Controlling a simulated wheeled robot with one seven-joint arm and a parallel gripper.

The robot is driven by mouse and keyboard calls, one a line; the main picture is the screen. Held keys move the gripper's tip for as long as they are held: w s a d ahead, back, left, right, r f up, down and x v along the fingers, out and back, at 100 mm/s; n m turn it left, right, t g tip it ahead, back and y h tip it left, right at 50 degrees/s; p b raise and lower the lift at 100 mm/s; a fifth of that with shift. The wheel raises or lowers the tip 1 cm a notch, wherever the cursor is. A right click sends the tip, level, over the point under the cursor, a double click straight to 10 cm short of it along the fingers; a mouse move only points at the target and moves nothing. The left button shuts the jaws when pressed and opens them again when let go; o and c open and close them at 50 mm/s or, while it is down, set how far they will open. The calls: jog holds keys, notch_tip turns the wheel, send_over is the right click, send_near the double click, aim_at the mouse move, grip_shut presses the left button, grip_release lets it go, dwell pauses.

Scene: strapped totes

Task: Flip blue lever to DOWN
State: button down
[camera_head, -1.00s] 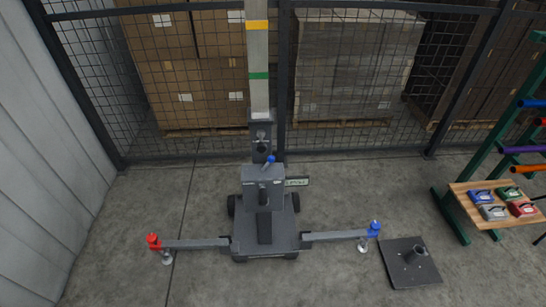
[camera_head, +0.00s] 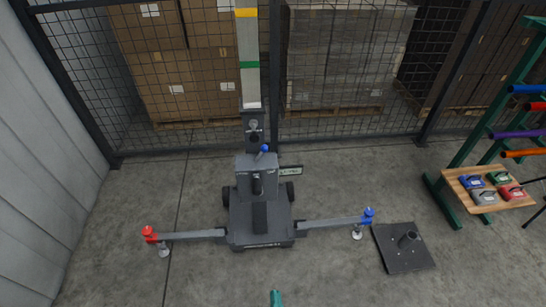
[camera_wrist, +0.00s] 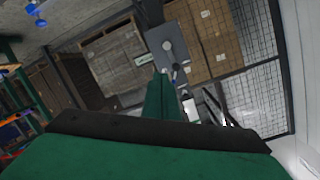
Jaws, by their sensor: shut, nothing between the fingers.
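A grey wheeled mast unit stands on the floor, with a grey control box (camera_head: 257,178) on its front. A short lever with a blue knob (camera_head: 264,148) sticks up at the top of the box, leaning slightly right. My gripper (camera_head: 276,297) shows only as a green tip at the bottom edge of the head view, well in front of the unit and apart from the lever. In the tilted wrist view, my green gripper (camera_wrist: 163,82) is shut and empty, pointing toward the grey box (camera_wrist: 172,40). The lever is too small there to judge its position.
Two outriggers spread from the base, with a red knob (camera_head: 148,231) at left and a blue knob (camera_head: 369,213) at right. A dark plate with a socket (camera_head: 405,248) lies right. A green rack with a wooden shelf (camera_head: 460,187) stands far right.

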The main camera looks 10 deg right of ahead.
aim_at(261, 153)
jog(key=w+d+m+t, duration=0.1)
jog(key=w+d+m, duration=0.25)
jog(key=w, duration=0.55)
jog(key=w+d+m, duration=0.3)
jog(key=w+m, duration=0.2)
jog(key=w, duration=0.4)
jog(key=w+d+r+m, duration=0.2)
jog(key=w+r+m, duration=0.1)
jog(key=w, duration=0.5)
jog(key=w+d+r+m+t, duration=0.1)
jog(key=w+d+r+m, duration=0.1)
jog(key=w+r, duration=0.3)
jog(key=w+m, duration=0.1)
jog(key=w, duration=0.2)
jog(key=shift+w+r+t+y, duration=0.25)
jog(key=shift+r+t+y, duration=0.05)
jog(key=shift+r+y, duration=0.1)
jog(key=shift+w+d+m, duration=0.1)
jog(key=shift+m, duration=0.15)
jog(key=w+a, duration=0.1)
jog(key=w, duration=0.6)
jog(key=w+a+r, duration=0.1)
jog(key=w, duration=0.2)
jog(key=shift+w+a, duration=0.35)
jog(key=shift+a+r, duration=0.15)
jog(key=shift+a, duration=0.2)
jog(key=shift+w, duration=0.1)
